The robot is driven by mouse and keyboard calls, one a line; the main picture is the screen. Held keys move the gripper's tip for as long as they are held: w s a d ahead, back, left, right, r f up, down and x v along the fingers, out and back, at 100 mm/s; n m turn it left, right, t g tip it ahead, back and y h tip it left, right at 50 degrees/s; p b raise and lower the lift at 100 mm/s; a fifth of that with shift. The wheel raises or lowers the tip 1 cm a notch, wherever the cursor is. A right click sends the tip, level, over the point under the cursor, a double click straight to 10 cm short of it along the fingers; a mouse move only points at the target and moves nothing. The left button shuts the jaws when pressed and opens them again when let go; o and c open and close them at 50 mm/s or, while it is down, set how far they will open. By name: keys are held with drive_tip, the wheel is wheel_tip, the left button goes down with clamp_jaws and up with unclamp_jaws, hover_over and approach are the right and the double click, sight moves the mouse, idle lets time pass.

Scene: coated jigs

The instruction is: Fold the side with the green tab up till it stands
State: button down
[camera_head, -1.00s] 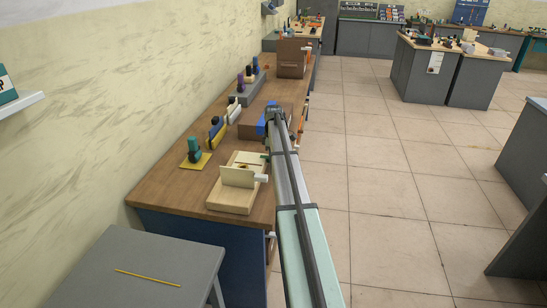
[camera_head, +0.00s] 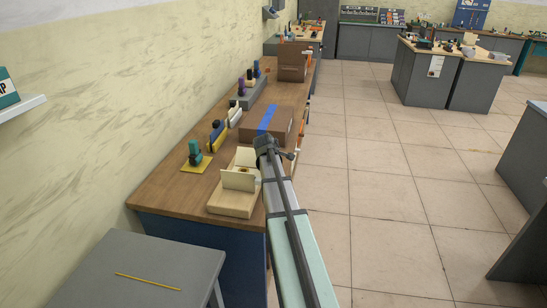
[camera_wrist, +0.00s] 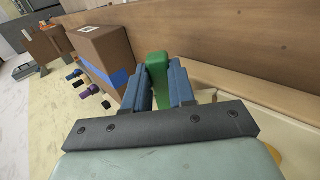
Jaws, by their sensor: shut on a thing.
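The cream jig (camera_head: 228,205) sits at the near end of the wooden bench. One pale side (camera_head: 238,180) stands up at its front. A second pale side (camera_head: 246,157) behind it is raised steeply; I cannot tell whether it is fully upright. My gripper (camera_wrist: 156,75) is shut on the green tab (camera_wrist: 157,62), which shows between its two blue fingers in the wrist view. In the head view my gripper (camera_head: 267,145) is at the jig's far right corner, and the tab and fingertips are hidden.
A brown box with blue tape (camera_head: 258,125) stands just beyond the jig; it also shows in the wrist view (camera_wrist: 98,55). A green-handled thing on a yellow base (camera_head: 195,157) and several coloured items line the wall side. The aisle floor (camera_head: 390,190) is clear.

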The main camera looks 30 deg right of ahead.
drive_tip(key=shift+s+a+r+t+h, duration=0.2)
drive_tip(key=shift+s+a+t+h, duration=0.4)
drive_tip(key=shift+t+h, duration=0.4)
drive_tip(key=c, duration=0.9)
unclamp_jaws()
drive_tip(key=shift+r, duration=0.1)
drive_tip(key=v, duration=1.3)
drive_tip(key=shift+s+a, duration=0.4)
